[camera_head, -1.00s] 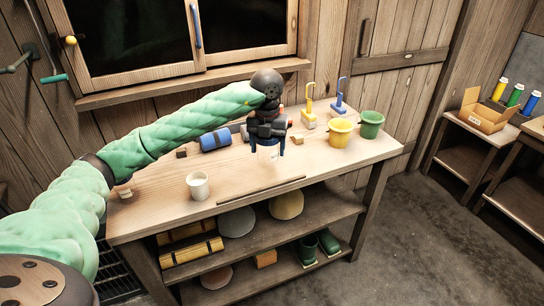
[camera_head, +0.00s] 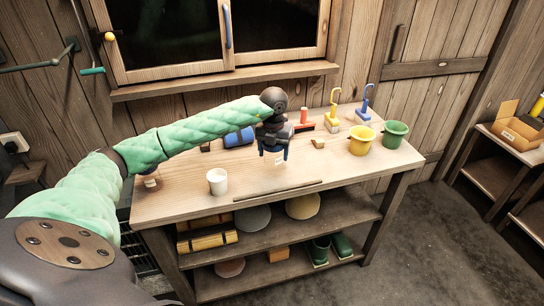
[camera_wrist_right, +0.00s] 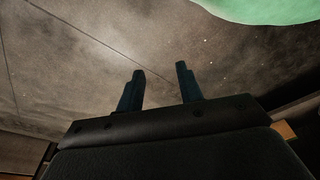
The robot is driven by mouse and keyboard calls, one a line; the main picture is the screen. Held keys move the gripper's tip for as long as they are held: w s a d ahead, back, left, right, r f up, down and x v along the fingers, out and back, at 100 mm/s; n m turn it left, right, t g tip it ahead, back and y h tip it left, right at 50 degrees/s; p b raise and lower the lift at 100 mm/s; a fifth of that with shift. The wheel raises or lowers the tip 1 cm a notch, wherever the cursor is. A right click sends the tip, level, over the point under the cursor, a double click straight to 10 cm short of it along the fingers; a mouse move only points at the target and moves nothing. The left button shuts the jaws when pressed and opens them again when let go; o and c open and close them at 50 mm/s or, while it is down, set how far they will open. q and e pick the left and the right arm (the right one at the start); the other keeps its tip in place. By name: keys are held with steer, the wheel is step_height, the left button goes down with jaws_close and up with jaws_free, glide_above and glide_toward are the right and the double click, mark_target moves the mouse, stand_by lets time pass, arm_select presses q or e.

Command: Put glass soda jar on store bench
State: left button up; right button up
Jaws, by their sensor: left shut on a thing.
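My left gripper (camera_head: 273,154) is shut on a small clear glass jar with a white label (camera_head: 278,162). Most of the jar is hidden by the fingers. They are over the middle of the wooden bench (camera_head: 180,205); I cannot tell whether the jar touches the top. Another small jar with a brownish body and pale label (camera_head: 151,180) stands at the bench's left end, partly beside my arm. My right gripper (camera_wrist_right: 160,85) shows in the right wrist view with its fingers apart and nothing between them, above a grey floor.
A white mug (camera_head: 217,182) stands left of my left gripper, and a dark stick (camera_head: 278,190) lies along the front edge. A blue roll (camera_head: 239,137), yellow pot (camera_head: 361,140) and green pot (camera_head: 394,134) stand farther back or right. Another bench (camera_head: 490,165) stands far right.

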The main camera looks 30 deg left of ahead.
mark_target(272, 160)
arm_select(q)
steer(key=shift+w+a+f, duration=0.1)
steer(key=shift+a+f, duration=0.1)
steer(key=shift+a, duration=0.25)
steer(key=shift+f+p, duration=0.45)
steer(key=shift+f, duration=0.05)
step_height(272, 160, down, 3)
steer(key=shift+r+p, duration=0.1)
steer(key=shift+p, duration=0.75)
arm_select(e)
steer(key=s+d+f, duration=0.1)
steer(key=s+f, duration=0.1)
steer(key=s+d+f, duration=0.1)
steer(key=f, duration=0.1)
steer(key=shift+s+d, duration=0.15)
steer(key=shift+s, duration=0.2)
arm_select(q)
steer(key=shift+f, duration=0.3)
arm_select(e)
steer(key=shift+w+r, duration=0.15)
steer(key=shift+w, duration=0.05)
arm_select(q)
steer(key=o, duration=1.1)
steer(key=shift+c, duration=0.2)
arm_select(e)
steer(key=shift+w+r, duration=0.1)
steer(key=shift+w, duration=0.1)
